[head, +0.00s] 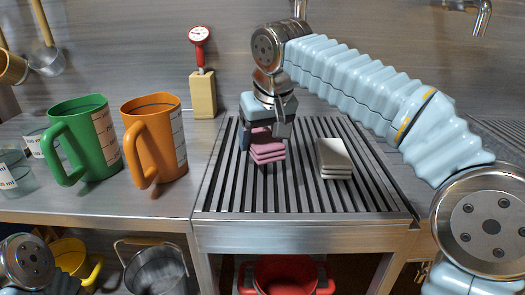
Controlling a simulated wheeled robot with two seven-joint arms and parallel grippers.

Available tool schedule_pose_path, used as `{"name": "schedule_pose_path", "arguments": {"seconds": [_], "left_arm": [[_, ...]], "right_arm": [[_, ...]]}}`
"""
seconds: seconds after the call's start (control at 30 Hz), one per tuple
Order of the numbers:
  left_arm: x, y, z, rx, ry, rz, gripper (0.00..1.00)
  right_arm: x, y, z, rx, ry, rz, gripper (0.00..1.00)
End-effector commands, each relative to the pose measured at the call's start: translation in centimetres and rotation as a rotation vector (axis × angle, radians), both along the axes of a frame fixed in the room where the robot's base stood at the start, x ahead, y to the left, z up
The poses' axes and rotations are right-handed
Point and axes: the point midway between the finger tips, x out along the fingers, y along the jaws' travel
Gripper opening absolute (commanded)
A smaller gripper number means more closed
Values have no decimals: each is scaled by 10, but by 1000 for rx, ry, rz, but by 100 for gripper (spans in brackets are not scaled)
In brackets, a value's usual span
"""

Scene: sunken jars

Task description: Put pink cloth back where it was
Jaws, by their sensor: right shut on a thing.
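The pink cloth (267,152) is folded in a small stack near the left part of the slatted rack in the head view. My right gripper (267,136) comes down from above and is shut on the pink cloth; the fingers hide its upper part. The cloth is at or just above the slats; I cannot tell whether it touches them. A folded white cloth (334,160) lies on the rack to the right of it, apart from it. Part of my left arm shows at the lower left, but its gripper is not in view.
A green jug (95,140) and an orange jug (165,140) stand on the steel counter left of the slatted rack (300,200). A red gauge on a wooden block (203,94) stands behind. Below are a metal bucket (155,270) and a red pot (285,275). The rack's front is clear.

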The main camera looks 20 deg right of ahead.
Motion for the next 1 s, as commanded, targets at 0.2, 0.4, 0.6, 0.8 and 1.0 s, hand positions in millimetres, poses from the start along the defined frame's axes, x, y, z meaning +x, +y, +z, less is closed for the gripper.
{"name": "schedule_pose_path", "arguments": {"seconds": [0.2,0.4,0.6,0.8,1.0], "left_arm": [[0,0,-7,1,0,1,57],[0,0,-7,1,0,1,57],[0,0,-9,1,0,1,57],[0,0,-8,1,0,1,57],[0,0,-8,1,0,1,57]], "right_arm": [[1,-2,-32,-1,1,0,45],[1,-2,-33,-1,1,0,45],[1,-1,-36,-1,1,0,73],[1,-1,-35,-1,1,0,95],[1,-1,-34,-1,1,0,95]]}}
